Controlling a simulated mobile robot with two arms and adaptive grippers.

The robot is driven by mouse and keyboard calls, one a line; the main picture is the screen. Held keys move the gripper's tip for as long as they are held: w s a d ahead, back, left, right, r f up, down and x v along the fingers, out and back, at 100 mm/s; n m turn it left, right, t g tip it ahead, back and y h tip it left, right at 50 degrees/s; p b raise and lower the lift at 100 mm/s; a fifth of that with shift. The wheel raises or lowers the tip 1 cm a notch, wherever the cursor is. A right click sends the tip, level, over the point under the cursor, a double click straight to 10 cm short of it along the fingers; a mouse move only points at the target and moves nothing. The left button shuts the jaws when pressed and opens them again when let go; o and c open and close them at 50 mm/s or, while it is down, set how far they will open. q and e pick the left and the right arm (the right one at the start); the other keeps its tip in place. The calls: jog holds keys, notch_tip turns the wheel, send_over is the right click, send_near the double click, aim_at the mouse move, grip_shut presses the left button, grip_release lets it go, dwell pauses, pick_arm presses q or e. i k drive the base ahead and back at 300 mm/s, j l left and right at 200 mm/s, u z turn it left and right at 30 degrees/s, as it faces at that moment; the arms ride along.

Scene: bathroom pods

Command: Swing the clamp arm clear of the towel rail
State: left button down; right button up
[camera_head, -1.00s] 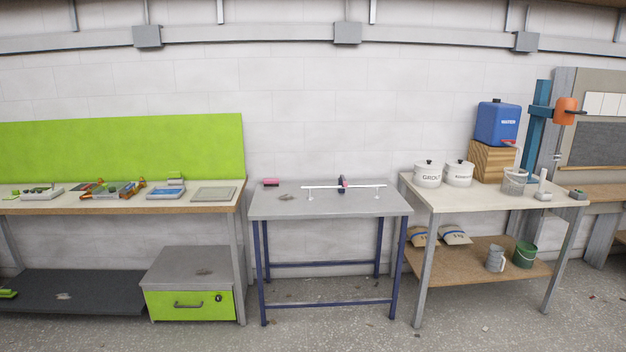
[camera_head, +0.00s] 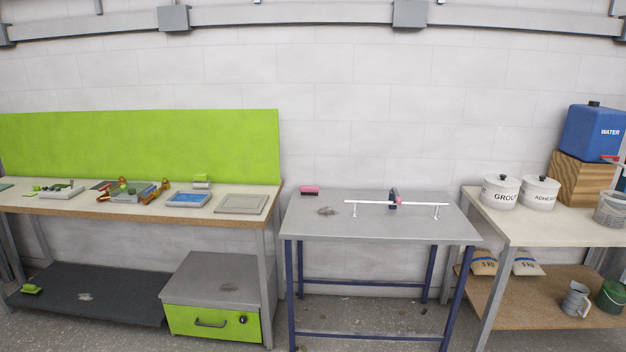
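The white towel rail (camera_head: 372,203) lies across the grey middle table (camera_head: 320,224), raised on short end posts. Neither of my grippers is in view.
A pink block (camera_head: 310,190) and a grey scrap (camera_head: 326,211) lie on the middle table. A tool bench (camera_head: 90,203) stands left, with a green drawer unit (camera_head: 213,320) below. The right table (camera_head: 535,229) holds a grout pot (camera_head: 500,192). Floor space in front is mostly out of frame.

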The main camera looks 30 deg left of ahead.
aim_at(398, 198)
jog(key=i+j+u, duration=0.1)
jog(key=i+j, duration=0.15)
jog(key=i, duration=0.3)
jog(key=i+j+u, duration=0.15)
jog(key=i, duration=0.45)
jog(key=i+j+u, duration=0.1)
jog(key=i+j, duration=0.15)
jog(key=i, duration=0.3)
jog(key=i+j+u, duration=0.2)
jog(key=u, duration=0.3)
jog(key=i+u, duration=0.25)
jog(key=u, duration=0.25)
